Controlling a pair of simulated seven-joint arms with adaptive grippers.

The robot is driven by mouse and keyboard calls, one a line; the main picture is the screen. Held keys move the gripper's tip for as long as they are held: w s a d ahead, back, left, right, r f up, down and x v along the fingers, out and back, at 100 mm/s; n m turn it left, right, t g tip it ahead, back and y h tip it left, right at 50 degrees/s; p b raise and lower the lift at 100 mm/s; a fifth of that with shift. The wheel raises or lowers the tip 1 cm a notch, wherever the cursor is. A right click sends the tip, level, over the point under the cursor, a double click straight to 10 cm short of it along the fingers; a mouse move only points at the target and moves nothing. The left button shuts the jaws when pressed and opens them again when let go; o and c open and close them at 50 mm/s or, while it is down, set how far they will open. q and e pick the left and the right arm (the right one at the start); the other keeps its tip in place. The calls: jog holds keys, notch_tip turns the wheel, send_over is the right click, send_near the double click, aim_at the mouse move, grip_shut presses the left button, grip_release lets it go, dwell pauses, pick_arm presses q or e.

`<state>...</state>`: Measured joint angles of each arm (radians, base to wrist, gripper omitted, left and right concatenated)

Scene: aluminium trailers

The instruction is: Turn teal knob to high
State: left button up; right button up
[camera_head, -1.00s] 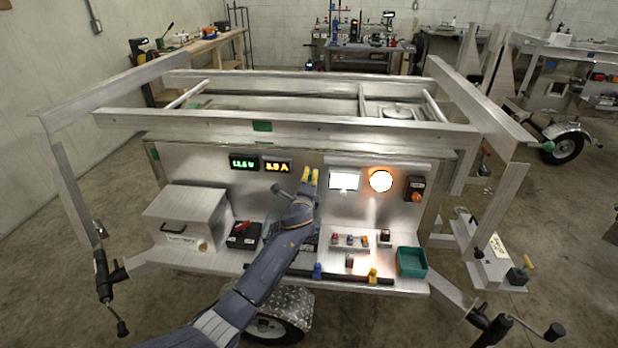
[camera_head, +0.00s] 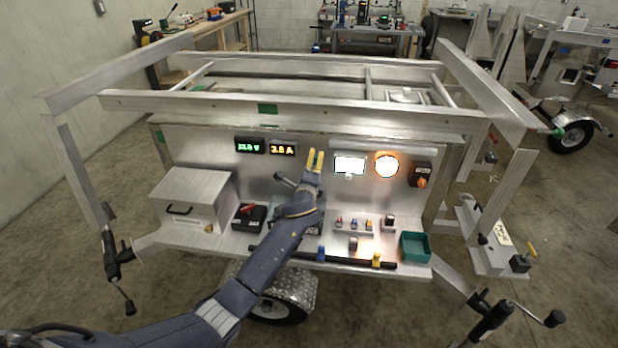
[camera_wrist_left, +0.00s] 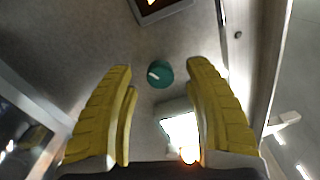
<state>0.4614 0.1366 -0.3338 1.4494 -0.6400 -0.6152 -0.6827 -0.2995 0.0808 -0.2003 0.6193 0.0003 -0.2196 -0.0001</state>
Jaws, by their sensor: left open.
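The teal knob (camera_wrist_left: 160,74) is a small round knob with a white mark on the grey metal panel. In the left wrist view it lies between the two yellow fingers, near the level of their tips. My left gripper (camera_head: 315,160) is open at the panel, just left of a bright white screen (camera_head: 349,164). It also shows in the left wrist view (camera_wrist_left: 163,70), with nothing between its fingers touching them visibly. In the head view the knob is not visible; the gripper covers that area. My right gripper is in neither view.
A green readout (camera_head: 249,146) and an amber readout (camera_head: 283,149) sit left of the gripper. A glowing round lamp (camera_head: 386,165) and a dark switch box (camera_head: 420,174) are to the right. Below, a shelf holds a metal box (camera_head: 195,197) and a teal bin (camera_head: 415,247).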

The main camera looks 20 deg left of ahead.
pick_arm(q)
jog(key=s+d, duration=0.1)
jog(key=s, duration=0.8)
jog(key=shift+s, duration=0.4)
jog(key=shift+d, duration=0.1)
jog(key=s+f+n, duration=0.3)
jog(key=s+n, duration=0.2)
jog(key=n, duration=0.6)
jog(key=w+r+n, duration=0.1)
jog(key=w+n, duration=0.1)
jog(key=w, duration=0.3)
jog(key=w+a+r+n+h, duration=0.1)
jog(key=w+n, duration=0.1)
jog(key=w, duration=0.4)
jog(key=w+r+n, duration=0.1)
jog(key=w+n, duration=0.2)
jog(key=w, duration=0.3)
jog(key=shift+w+a+h, duration=0.15)
jog(key=shift+w+h, duration=0.05)
jog(key=shift+h, duration=0.1)
